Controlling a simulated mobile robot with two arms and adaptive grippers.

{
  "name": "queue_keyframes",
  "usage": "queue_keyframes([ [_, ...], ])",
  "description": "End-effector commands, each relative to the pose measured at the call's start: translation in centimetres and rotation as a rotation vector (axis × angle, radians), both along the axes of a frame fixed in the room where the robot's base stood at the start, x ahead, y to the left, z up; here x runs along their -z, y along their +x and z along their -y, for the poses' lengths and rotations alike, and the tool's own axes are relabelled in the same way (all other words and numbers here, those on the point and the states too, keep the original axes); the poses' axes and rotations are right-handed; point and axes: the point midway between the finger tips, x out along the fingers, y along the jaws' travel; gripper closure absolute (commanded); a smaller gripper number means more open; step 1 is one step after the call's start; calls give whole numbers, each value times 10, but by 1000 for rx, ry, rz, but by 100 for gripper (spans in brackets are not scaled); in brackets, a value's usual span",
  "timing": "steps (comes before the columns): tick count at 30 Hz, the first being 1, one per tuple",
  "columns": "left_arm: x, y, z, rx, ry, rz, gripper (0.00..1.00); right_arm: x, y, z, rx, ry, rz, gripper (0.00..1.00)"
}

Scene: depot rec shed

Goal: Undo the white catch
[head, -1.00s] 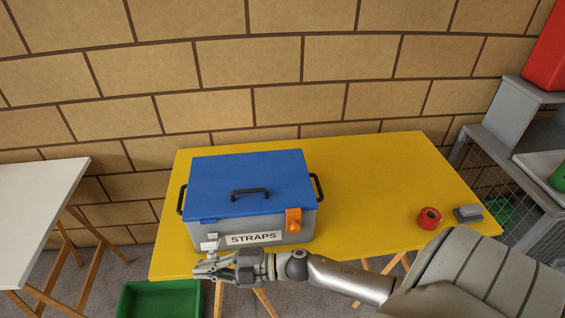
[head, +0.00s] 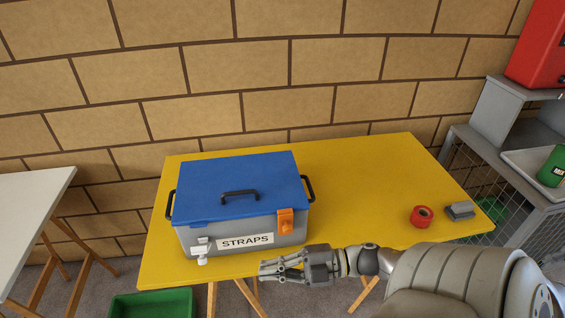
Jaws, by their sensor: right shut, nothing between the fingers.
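A grey box with a blue lid (head: 240,185) stands on the yellow table, lid down. The white catch (head: 202,249) is at the left of the box's front face, left of the STRAPS label (head: 246,242). Its white parts sit below the lid's edge, and the lowest one hangs down near the box's bottom. An orange catch (head: 286,222) at the right of the front reaches up to the lid's edge. My right gripper (head: 263,271) is shut and empty in front of the box, right of the white catch and apart from it. My left gripper is out of view.
The yellow table (head: 365,190) is clear behind and right of the box. A red tape roll (head: 422,216) and a grey block (head: 460,210) lie at its right. A white table (head: 30,210) stands left, a green crate (head: 152,306) below, grey shelving (head: 497,115) right.

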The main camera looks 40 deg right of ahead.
Motion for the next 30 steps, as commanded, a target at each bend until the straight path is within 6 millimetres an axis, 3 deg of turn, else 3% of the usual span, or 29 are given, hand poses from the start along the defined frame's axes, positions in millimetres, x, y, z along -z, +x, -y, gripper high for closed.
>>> queue_keyframes([
  [9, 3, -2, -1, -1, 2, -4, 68, -2, -17, 20, 1, 1, 0, 100],
  [30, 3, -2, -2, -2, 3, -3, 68, -2, -12, 20, 35, 6, -3, 100],
])
